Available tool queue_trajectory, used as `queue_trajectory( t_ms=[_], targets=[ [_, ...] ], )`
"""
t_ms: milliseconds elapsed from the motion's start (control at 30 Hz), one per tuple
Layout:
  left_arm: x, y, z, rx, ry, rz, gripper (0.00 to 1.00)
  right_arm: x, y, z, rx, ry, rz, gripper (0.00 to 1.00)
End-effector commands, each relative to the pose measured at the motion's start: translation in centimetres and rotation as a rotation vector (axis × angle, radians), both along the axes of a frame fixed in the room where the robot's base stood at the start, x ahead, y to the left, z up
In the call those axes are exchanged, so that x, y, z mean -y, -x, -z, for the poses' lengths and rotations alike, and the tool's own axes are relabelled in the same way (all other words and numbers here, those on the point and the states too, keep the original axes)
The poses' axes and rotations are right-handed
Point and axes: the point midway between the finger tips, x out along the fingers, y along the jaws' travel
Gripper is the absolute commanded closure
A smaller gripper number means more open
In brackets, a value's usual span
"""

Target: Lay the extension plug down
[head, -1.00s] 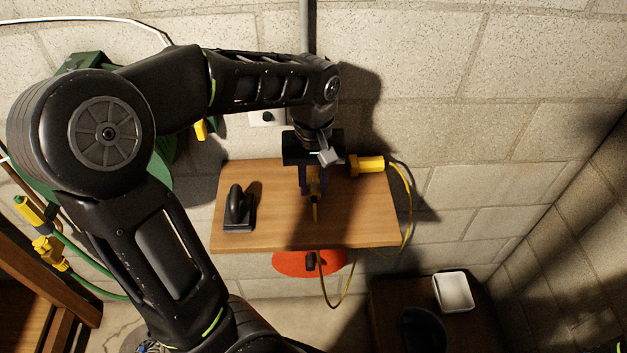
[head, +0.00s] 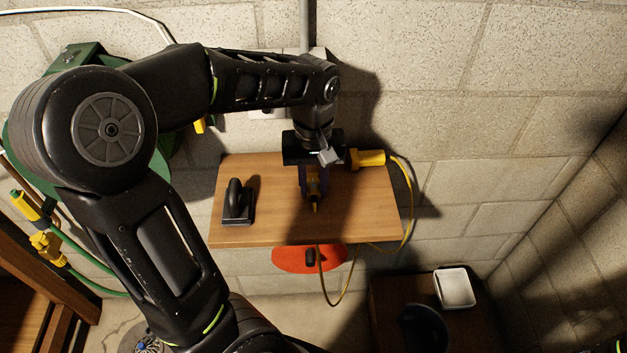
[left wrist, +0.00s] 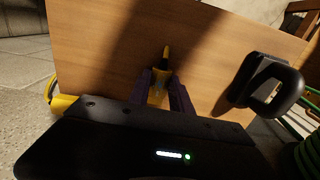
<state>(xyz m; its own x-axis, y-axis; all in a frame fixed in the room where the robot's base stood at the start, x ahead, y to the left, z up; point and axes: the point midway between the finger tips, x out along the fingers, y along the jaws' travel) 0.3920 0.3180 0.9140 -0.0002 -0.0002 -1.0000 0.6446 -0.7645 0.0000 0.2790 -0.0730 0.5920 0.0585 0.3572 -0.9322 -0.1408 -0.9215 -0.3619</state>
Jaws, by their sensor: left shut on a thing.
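A small yellow extension plug (left wrist: 157,94) is between the two dark fingers of my left gripper (left wrist: 164,88), which is shut on it. In the head view, my left gripper (head: 313,188) points down over the wooden shelf (head: 280,228), with the yellow plug tip showing below the fingers. Whether the plug touches the shelf, I cannot tell. A larger yellow connector (head: 368,159) lies at the shelf's back right, with a yellow cord running from it. My right gripper is not in view.
A black handled tool (head: 237,204) stands on the shelf's left side. An orange-red disc (head: 300,260) is below the shelf's front edge, beside a hanging loop of yellow cord (head: 346,290). A white tray (head: 454,288) sits lower right. The shelf's right front is clear.

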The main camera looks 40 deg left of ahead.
Motion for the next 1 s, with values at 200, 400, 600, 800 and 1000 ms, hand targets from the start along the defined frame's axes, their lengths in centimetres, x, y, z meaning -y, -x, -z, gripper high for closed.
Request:
queue_trajectory(
  t_ms=[200,400,600,800,1000],
  targets=[
    [0.0,0.0,0.1,0.000,0.000,0.000,0.61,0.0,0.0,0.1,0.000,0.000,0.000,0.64],
    [0.0,0.0,0.1,0.000,0.000,0.000,0.49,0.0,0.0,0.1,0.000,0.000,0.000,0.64],
    [0.0,0.0,0.0,0.000,0.000,0.000,0.49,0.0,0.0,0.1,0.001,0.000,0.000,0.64],
    [0.0,-0.1,-1.4,0.003,0.000,0.000,0.49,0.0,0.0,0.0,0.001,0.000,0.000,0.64],
    [0.0,-0.1,-4.7,0.004,0.000,0.000,0.49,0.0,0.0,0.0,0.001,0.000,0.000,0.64]
  ],
)
